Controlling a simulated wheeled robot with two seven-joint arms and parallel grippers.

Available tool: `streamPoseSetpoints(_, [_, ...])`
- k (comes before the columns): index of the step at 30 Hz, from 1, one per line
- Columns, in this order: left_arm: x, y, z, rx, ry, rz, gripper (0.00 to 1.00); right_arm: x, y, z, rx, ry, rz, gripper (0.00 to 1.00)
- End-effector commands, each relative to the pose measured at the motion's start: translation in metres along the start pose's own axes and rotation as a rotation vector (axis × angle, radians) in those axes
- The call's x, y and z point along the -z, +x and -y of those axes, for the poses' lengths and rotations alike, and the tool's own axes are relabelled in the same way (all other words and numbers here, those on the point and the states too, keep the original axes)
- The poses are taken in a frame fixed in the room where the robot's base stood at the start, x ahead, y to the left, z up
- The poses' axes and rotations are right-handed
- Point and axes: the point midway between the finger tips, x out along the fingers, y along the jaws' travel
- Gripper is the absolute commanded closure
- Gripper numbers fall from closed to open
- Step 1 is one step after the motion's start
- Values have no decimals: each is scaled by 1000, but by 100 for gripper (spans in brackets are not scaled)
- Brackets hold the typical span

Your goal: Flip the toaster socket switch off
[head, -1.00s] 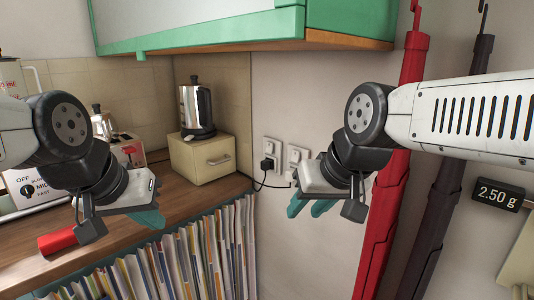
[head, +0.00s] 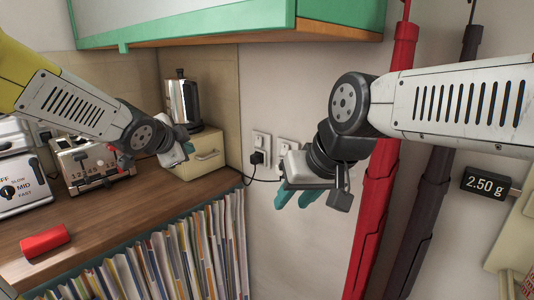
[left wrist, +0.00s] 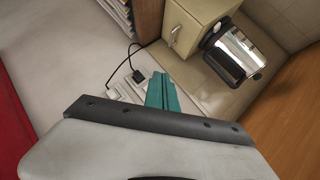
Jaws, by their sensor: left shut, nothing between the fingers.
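A white wall socket (head: 261,142) with a black plug (head: 256,158) in it is on the wall right of the cream box. A second white socket (head: 290,147) is beside it, partly hidden by my right gripper. The switch positions are too small to tell. The toaster (head: 88,165) stands on the counter at the left. My left gripper (head: 188,148) is shut and empty in front of the cream box, left of the sockets. In the left wrist view its teal fingers (left wrist: 172,96) are together, beside the plug (left wrist: 139,76). My right gripper (head: 298,198) is open and empty below the second socket.
The cream drawer box (head: 207,152) carries a metal pot (head: 183,102). A black cord hangs from the plug. A red block (head: 45,241) lies on the counter (head: 120,220). Files (head: 190,255) fill the shelf below. A green cabinet (head: 200,25) hangs above. Red and dark umbrellas hang at right.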

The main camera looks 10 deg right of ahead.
Motion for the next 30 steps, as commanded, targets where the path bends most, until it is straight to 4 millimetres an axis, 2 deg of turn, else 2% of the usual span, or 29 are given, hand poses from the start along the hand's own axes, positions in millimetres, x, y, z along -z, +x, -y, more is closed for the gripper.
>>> streamPoseSetpoints(1, [22,26,-6,-5,150,-89,100,0,0,0,0,0,0,64])
streamPoseSetpoints(3, [53,50,-16,5,340,-221,100,0,0,0,0,0,0,64])
streamPoseSetpoints(6, [90,69,-36,23,540,-390,100,0,0,0,0,0,0,64])
streamPoseSetpoints(10, [119,78,-58,45,686,-539,100,0,0,0,0,0,0,64])
streamPoseSetpoints(14, [130,79,-66,58,736,-599,100,0,0,0,0,0,0,64])
streamPoseSetpoints(24, [131,80,-67,59,739,-602,100,0,0,0,0,0,0,64])
streamPoseSetpoints(30, [142,96,-71,57,738,-604,100,0,0,0,0,0,0,64])
